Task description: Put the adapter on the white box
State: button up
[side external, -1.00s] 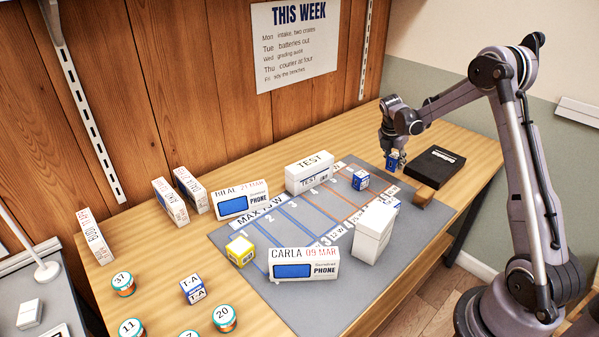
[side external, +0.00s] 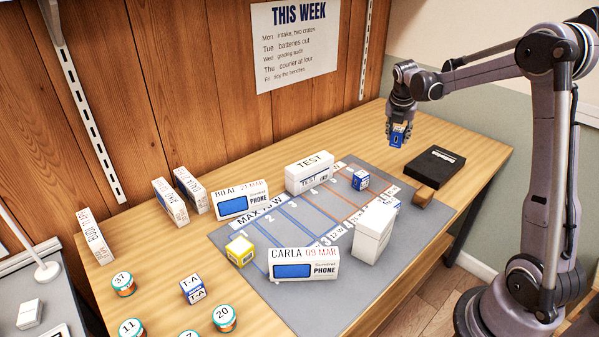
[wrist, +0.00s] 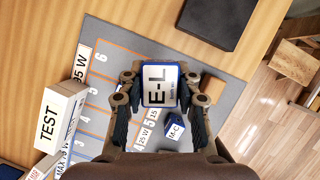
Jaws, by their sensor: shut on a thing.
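The adapter, a small blue-and-white block (side external: 397,139) marked E-L in the wrist view (wrist: 160,86), is between the fingers of my gripper (side external: 398,132), which is shut on it. My gripper holds it in the air above the back right of the table, left of the black box. A white box marked TEST (side external: 310,180) lies at the far edge of the grey mat; it is at the left in the wrist view (wrist: 50,120). Another, plain white box (side external: 371,238) stands on the mat's near right side. The pictures do not show which white box is meant.
The black box (side external: 435,166) and a wooden block (side external: 424,194) are at the mat's right end.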

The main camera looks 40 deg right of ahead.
jog(key=w+a+r+n+t+y, duration=0.15)
jog(key=w+a+r+n, duration=0.35)
jog(key=w+a, duration=0.5)
send_over(310, 159)
jog(key=s, duration=0.2)
jog(key=shift+h, duration=0.25)
jog(key=f, duration=0.6)
jog(key=shift+w+a+f, duration=0.5)
jog(key=shift+f, duration=2)
jog(key=o, duration=1.1)
jog(key=shift+f, duration=0.1)
jog(key=shift+c, duration=0.2)
